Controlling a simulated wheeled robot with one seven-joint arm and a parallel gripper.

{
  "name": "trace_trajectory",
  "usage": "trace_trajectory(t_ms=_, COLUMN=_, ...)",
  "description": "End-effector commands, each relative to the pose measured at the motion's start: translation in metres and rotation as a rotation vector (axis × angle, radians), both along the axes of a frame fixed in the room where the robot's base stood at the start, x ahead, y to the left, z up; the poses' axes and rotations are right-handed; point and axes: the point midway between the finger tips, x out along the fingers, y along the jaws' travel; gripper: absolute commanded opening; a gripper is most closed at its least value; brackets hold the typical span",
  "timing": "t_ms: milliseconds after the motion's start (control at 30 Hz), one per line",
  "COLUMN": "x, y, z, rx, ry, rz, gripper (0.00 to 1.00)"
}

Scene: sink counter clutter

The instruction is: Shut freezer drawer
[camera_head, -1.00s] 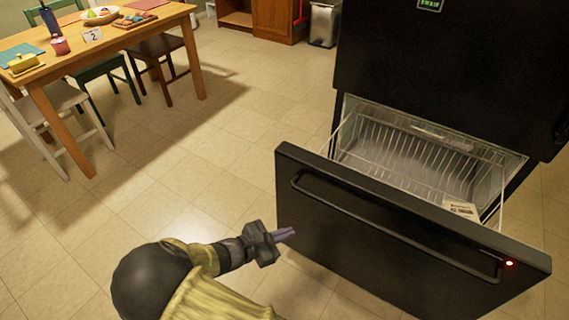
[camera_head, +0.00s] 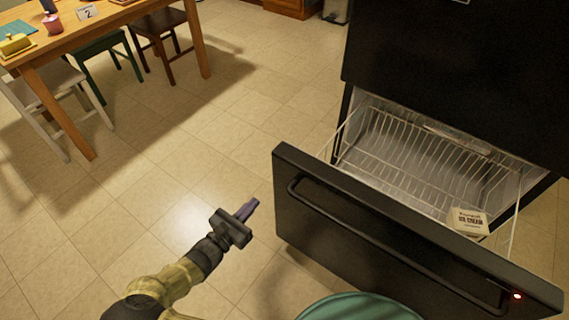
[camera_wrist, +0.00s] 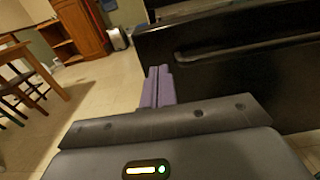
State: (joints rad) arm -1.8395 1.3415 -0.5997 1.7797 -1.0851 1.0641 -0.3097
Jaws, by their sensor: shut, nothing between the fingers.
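The black freezer drawer (camera_head: 390,235) is pulled out from the bottom of the black fridge (camera_head: 465,70). A white wire basket (camera_head: 420,165) shows inside it, with an ice cream box (camera_head: 468,221) at its right end. A dark bar handle (camera_head: 375,235) runs across the drawer front. My gripper (camera_head: 251,206) is shut and empty, to the left of the drawer front and apart from it in the head view. In the wrist view, my gripper's purple fingers (camera_wrist: 158,88) are together, with the drawer front (camera_wrist: 240,75) beyond and to the right.
A wooden table (camera_head: 90,30) stands at the upper left, with a green chair (camera_head: 95,50) and a brown chair (camera_head: 160,30) beside it. The tiled floor (camera_head: 190,140) between table and drawer is clear. A rounded teal thing (camera_head: 358,308) shows at the bottom edge.

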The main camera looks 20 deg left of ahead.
Motion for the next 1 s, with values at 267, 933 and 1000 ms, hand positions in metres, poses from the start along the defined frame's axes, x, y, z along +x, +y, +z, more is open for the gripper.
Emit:
trace_trajectory(t_ms=267, x=-0.002, y=0.002, z=0.000, rx=-0.002, ry=-0.003, rz=0.007, gripper=0.00)
trace_trajectory(t_ms=933, x=0.072, y=-0.020, z=-0.001, rx=-0.003, ry=-0.002, rz=0.000, gripper=0.00)
trace_trajectory(t_ms=1000, x=0.084, y=-0.023, z=-0.001, rx=-0.002, ry=-0.004, rz=0.000, gripper=0.00)
